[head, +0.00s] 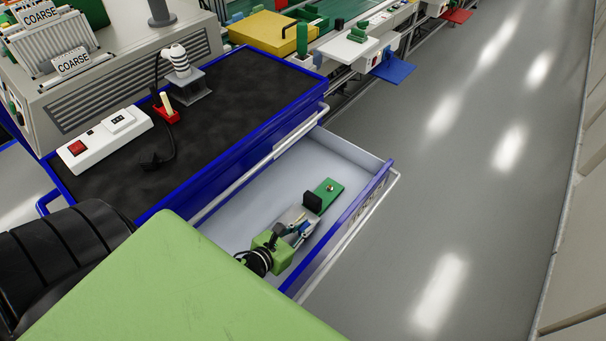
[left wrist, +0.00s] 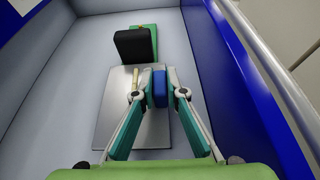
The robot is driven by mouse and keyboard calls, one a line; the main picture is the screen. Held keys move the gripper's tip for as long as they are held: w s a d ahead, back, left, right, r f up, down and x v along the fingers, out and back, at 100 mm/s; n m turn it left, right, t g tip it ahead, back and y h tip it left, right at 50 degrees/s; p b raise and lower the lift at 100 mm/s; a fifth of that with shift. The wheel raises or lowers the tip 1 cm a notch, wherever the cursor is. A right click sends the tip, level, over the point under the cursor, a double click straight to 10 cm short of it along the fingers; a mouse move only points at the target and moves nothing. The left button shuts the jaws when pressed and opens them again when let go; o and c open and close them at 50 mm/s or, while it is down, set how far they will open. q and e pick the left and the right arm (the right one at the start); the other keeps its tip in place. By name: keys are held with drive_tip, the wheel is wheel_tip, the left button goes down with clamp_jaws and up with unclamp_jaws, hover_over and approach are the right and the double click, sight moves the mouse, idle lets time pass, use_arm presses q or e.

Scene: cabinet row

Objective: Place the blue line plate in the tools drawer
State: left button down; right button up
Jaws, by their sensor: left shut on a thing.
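The tools drawer (head: 232,201) is pulled open from the blue cabinet, its floor pale grey and its front lettered. My left gripper (head: 301,233) is inside it, pointing down, near the front panel. In the left wrist view its fingers (left wrist: 159,92) are closed on a small blue block (left wrist: 160,85). I take this as the grip of the blue line plate. A flat grey metal plate (left wrist: 112,116) lies under the fingers, also seen in the head view (head: 292,214). I cannot tell whether it touches the drawer floor. My right gripper is not in view.
A green plate (head: 331,188) with a black block (head: 312,202) lies in the drawer, just beyond the grey plate. The drawer's left part is clear. The black cabinet top holds a white switch box (head: 110,138) and an insulator stand (head: 186,84).

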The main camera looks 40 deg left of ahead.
use_arm(q)
drive_tip(key=shift+w+f, duration=0.1)
drive_tip(key=shift+f, duration=0.65)
drive_tip(key=shift+f+b, duration=0.2)
drive_tip(key=shift+b, duration=0.1)
drive_tip(key=c, duration=2)
unclamp_jaws()
drive_tip(key=shift+c, duration=0.2)
